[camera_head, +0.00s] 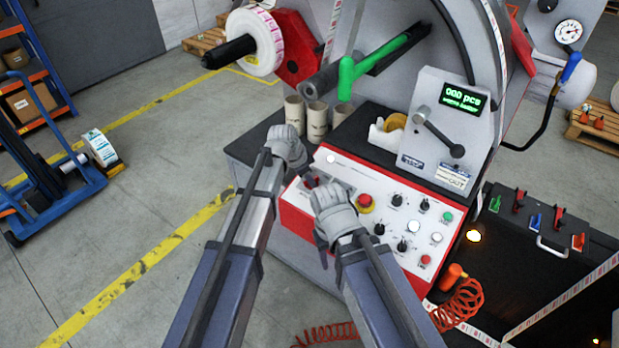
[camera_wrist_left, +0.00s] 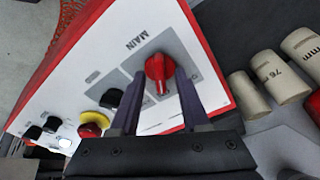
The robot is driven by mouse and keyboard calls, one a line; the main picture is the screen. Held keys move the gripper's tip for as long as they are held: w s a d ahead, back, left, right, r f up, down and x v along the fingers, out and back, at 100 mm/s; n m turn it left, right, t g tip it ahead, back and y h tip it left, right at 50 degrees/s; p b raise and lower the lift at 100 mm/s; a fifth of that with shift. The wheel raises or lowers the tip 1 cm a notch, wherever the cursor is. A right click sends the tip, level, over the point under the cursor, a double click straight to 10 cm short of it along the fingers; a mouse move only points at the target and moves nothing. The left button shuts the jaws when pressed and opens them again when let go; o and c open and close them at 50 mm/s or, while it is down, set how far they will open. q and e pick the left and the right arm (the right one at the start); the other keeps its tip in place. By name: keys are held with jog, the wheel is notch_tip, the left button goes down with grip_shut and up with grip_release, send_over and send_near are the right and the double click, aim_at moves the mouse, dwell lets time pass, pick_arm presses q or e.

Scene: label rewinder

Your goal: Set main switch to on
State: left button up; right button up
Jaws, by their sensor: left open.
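The main switch (camera_wrist_left: 158,67) is a red rotary knob on the white panel, beside the word MAIN in the left wrist view. My left gripper (camera_wrist_left: 161,84) is open, with one dark finger on each side of the knob. I cannot tell whether the fingers touch it. In the head view, my left gripper (camera_head: 303,172) is at the upper left corner of the control panel (camera_head: 388,222), largely covering the switch.
A red emergency button (camera_head: 365,200) on a yellow base and several black knobs and small buttons are right of my right gripper. Cardboard cores (camera_head: 317,121) stand behind the panel.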

pick_arm(q)
jog(key=p+v, duration=0.7)
jog(key=shift+r, duration=0.35)
jog(key=shift+s+a, duration=0.1)
jog(key=shift+s, duration=0.1)
jog(key=s+a+n+g+y, duration=0.1)
jog(key=s+n, duration=0.2)
jog(key=s, duration=0.5)
jog(key=s+a+f+n+g+y, duration=0.1)
jog(key=s+n+y, duration=0.1)
jog(key=s, duration=0.6)
jog(key=s+a+n+g+y, duration=0.1)
jog(key=s+n, duration=0.3)
jog(key=s, duration=0.4)
jog(key=shift+s+a+f+n+g+y, duration=0.2)
jog(key=shift+a+f+n+g+y, duration=0.1)
jog(key=shift+f+n+y, duration=0.15)
jog(key=shift+r, duration=0.1)
dwell(0.4)
